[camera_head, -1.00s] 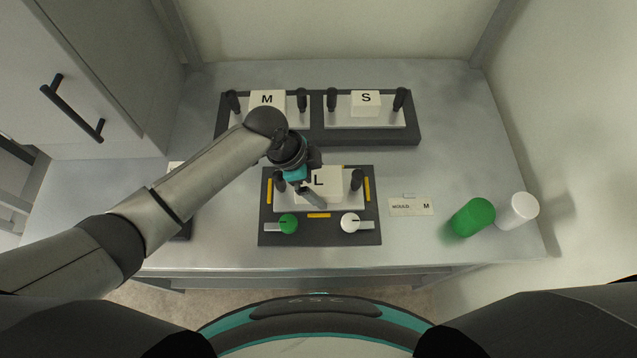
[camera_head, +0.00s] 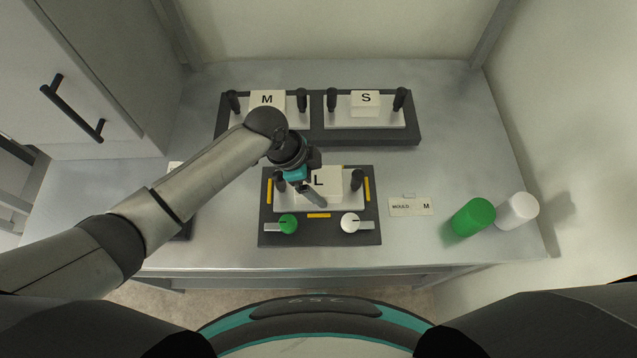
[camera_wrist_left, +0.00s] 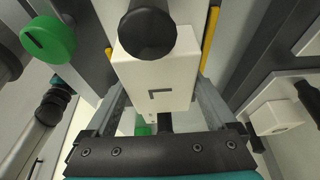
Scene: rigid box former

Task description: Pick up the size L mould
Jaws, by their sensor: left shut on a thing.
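The size L mould (camera_head: 333,188) is a white block marked L on a pale plate with two black upright handles. It sits in the dark front base with yellow strips. My left gripper (camera_head: 315,190) reaches over it from the left, its fingers on opposite sides of the block; it is shut on the mould. In the left wrist view the L block (camera_wrist_left: 160,75) shows between the two fingers, with a black handle beyond it. The gripper hides part of the block's left side.
The size M mould (camera_head: 267,100) and size S mould (camera_head: 366,103) stand in a dark rack behind. A green knob (camera_head: 288,224) and white knob (camera_head: 350,223) are on the front base. A card (camera_head: 410,207) reads MOULD M. Green (camera_head: 473,217) and white cylinders (camera_head: 518,210) stand right.

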